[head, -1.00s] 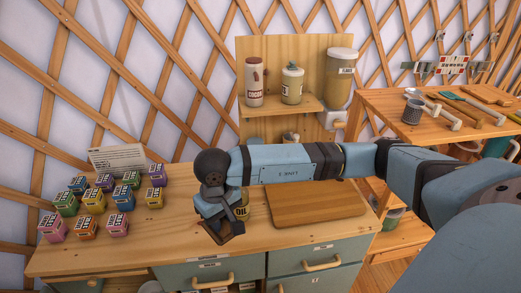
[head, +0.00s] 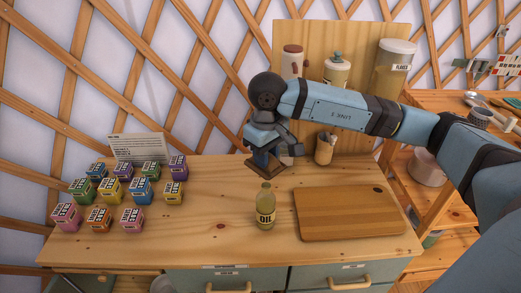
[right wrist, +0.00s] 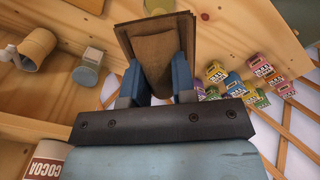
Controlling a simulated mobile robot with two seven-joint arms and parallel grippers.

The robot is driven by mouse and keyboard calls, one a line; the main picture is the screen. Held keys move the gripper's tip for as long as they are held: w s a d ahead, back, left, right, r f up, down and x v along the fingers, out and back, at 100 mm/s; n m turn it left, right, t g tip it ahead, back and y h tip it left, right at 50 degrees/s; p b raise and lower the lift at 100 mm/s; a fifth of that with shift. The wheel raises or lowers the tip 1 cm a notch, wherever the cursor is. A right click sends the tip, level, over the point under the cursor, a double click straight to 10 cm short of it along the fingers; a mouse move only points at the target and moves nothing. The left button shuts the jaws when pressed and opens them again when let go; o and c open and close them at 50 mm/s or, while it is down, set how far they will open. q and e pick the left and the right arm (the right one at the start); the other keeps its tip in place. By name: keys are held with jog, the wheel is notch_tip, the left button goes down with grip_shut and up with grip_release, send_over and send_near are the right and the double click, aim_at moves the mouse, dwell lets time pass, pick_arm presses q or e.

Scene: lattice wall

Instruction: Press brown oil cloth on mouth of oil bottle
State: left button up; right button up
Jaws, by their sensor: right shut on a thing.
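The oil bottle (head: 265,208) stands upright on the wooden counter, clear glass with an OIL label. My right gripper (head: 266,162) is behind and above it, apart from its mouth. In the right wrist view the gripper (right wrist: 157,82) is shut on the brown oil cloth (right wrist: 155,60), which hangs between its blue fingers. Darker brown layered edges show around the cloth; I cannot tell whether they are part of it. In the head view a brown piece (head: 267,171) shows just under the fingertips. My left gripper is out of view.
A cutting board (head: 350,213) lies right of the bottle. Several coloured small boxes (head: 113,193) and a white sign (head: 140,148) stand at left. Bare counter lies left of the bottle.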

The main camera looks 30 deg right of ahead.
aim_at(267, 186)
jog(key=shift+s+f, duration=0.15)
jog(key=shift+f, duration=0.25)
jog(key=shift+s+f, duration=0.1)
jog(key=shift+f, duration=0.2)
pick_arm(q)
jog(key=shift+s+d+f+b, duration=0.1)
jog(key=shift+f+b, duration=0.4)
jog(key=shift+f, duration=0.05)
pick_arm(e)
jog(key=shift+f, duration=2.1)
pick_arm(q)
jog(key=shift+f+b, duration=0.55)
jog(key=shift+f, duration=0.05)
pick_arm(e)
jog(key=shift+f, duration=0.5)
pick_arm(q)
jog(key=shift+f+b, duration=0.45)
jog(key=shift+b, duration=0.05)
pick_arm(e)
jog(key=shift+r+p, duration=1)
jog(key=shift+r, duration=2.5)
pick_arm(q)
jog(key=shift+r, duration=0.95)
pick_arm(e)
jog(key=shift+f, duration=0.1)
